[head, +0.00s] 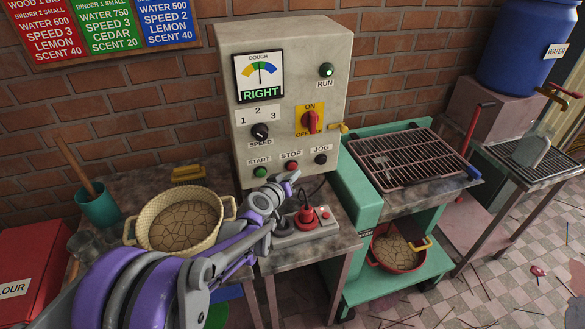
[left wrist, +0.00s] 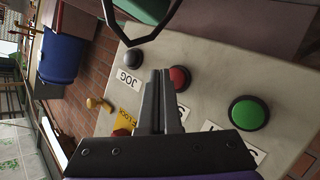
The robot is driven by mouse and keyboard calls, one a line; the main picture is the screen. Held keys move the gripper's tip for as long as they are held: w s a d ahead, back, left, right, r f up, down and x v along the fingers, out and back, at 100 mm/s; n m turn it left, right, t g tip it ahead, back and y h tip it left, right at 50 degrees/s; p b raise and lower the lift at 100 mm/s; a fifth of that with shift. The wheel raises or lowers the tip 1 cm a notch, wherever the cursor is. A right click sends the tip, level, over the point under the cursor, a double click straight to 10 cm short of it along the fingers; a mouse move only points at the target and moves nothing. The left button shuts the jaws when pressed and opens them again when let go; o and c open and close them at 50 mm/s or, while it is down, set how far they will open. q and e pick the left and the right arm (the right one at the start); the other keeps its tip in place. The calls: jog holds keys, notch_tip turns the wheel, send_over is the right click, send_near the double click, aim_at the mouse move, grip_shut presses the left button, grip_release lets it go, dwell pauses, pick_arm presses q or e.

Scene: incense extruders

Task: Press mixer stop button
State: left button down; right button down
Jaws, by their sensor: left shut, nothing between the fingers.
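The red stop button (head: 291,166) sits on the grey control panel (head: 284,45), between the green start button (head: 261,172) and the black jog button (head: 320,159). My left gripper (head: 291,180) is shut and empty, just in front of and below it. In the left wrist view the fingertips (left wrist: 160,73) lie beside the red stop button (left wrist: 180,78), on the side toward the jog button (left wrist: 133,57). I cannot tell whether they touch the panel. The green start button (left wrist: 248,113) is farther right there. My right gripper is not in view.
A woven-textured pot (head: 150,215) of cracked dough stands left of the panel. A grey box with a red plug (head: 306,214) stands on the table below the buttons. A green machine with a wire rack (head: 400,150) stands to the right.

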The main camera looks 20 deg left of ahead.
pick_arm(q)
jog(key=shift+w+a, duration=0.1)
jog(key=shift+w+a, duration=0.15)
jog(key=shift+w, duration=0.15)
jog(key=shift+w+a+p, duration=0.3)
jog(key=shift+w+p, duration=0.05)
dwell(1.0)
jog(key=shift+s+d, duration=0.1)
jog(key=shift+s, duration=0.05)
jog(key=shift+s+d, duration=0.45)
jog(key=shift+s, duration=0.15)
jog(key=shift+s+d+b, duration=0.25)
jog(key=shift+s+d, duration=0.45)
jog(key=shift+s, duration=0.35)
jog(key=shift+s+d+b, duration=0.2)
jog(key=shift+s+d, duration=0.5)
jog(key=shift+s, duration=0.35)
